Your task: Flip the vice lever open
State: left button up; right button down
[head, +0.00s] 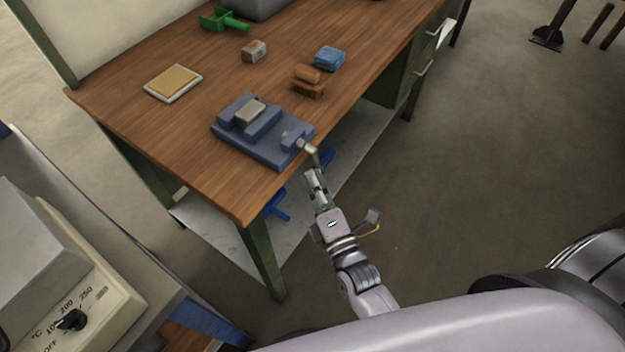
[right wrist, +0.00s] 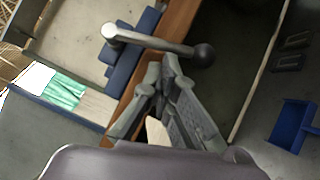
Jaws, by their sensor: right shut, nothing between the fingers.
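The blue-grey vice (head: 262,133) sits on the wooden bench near its front edge, with a light block (head: 249,111) on its top between the jaws. Its metal lever (head: 311,149) sticks out past the bench edge. In the right wrist view the lever (right wrist: 150,42) is a steel bar with a dark ball end, and part of the vice body (right wrist: 128,55) shows behind it. My right gripper (head: 314,174) is just in front of the lever, beyond the bench edge. Its fingers (right wrist: 163,70) are shut and empty, close by the bar; contact cannot be told. My left gripper is not in view.
On the wooden bench (head: 190,130) are a yellow pad on a tray (head: 173,83), a small box (head: 254,51), brown brushes (head: 308,81), a blue block (head: 329,58) and a green tool (head: 222,20). A furnace with a dial (head: 71,320) stands at lower left.

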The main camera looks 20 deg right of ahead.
jog(key=shift+w+d+f+n+t+y+b, duration=0.25)
jog(key=shift+w+d+n+t+y+b, duration=0.2)
jog(key=shift+n+b, duration=0.45)
jog(key=n+b, duration=0.1)
jog(key=d+n+t+y+b, duration=0.1)
jog(key=shift+w+d+f+n, duration=0.1)
jog(key=shift+w+f+n, duration=0.1)
jog(key=shift+w+n, duration=0.2)
jog(key=w+d+n+y+b, duration=0.1)
jog(key=w+d+r+n+b, duration=0.1)
jog(key=n, duration=0.1)
jog(key=w+d+r+n+t+y+b, duration=0.1)
jog(key=d, duration=0.1)
jog(key=shift+r+n+y, duration=0.25)
jog(key=shift+n+y, duration=0.05)
jog(key=shift+y, duration=0.05)
jog(key=shift+w+d+r, duration=0.3)
jog(key=shift+d+r, duration=0.05)
jog(key=shift+r, duration=0.25)
dwell(2.1)
jog(key=shift+f, duration=0.1)
dwell(0.9)
jog(key=v, duration=1.2)
